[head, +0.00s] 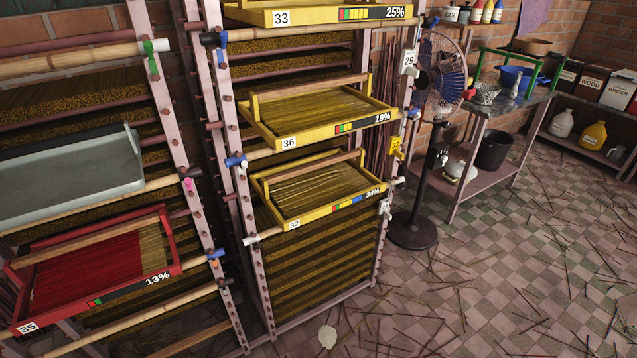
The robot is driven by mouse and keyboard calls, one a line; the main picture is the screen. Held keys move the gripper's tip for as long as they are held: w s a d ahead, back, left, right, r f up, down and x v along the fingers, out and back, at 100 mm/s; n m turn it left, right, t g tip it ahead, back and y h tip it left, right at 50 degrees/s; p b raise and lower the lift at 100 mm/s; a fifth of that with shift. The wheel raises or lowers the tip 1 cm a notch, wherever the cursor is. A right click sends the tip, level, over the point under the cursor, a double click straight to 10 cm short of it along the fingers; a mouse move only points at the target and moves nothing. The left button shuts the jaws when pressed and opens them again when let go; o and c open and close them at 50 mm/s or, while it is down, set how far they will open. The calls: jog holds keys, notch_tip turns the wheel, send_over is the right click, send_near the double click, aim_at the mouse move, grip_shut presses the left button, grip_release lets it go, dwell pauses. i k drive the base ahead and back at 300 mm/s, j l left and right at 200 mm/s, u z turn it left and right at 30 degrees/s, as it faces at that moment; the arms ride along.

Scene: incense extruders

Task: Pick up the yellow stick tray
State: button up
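Several yellow stick trays sit one above another on the middle rack in the head view. The tray numbered 36 (353,128) is marked 19% and holds thin brownish sticks. Below it, the tray numbered 32 (324,213) is marked 34% and also holds sticks. The top tray numbered 33 (318,16) is marked 25% and is cut off by the upper edge. Each of the two lower trays has a wooden bar across its back. My gripper is not in view.
The rack's pink posts (247,215) carry pegs and bamboo poles. A red tray (173,252) numbered 35 and a grey tray (136,178) sit at left. A standing fan (413,229) and a workbench (476,108) are at right. Loose sticks litter the tiled floor (500,240).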

aim_at(307, 190)
jog(key=i+u, duration=0.2)
jog(key=u, duration=0.65)
jog(key=i+l+u, duration=0.6)
jog(key=i+l, duration=0.5)
jog(key=l, duration=0.2)
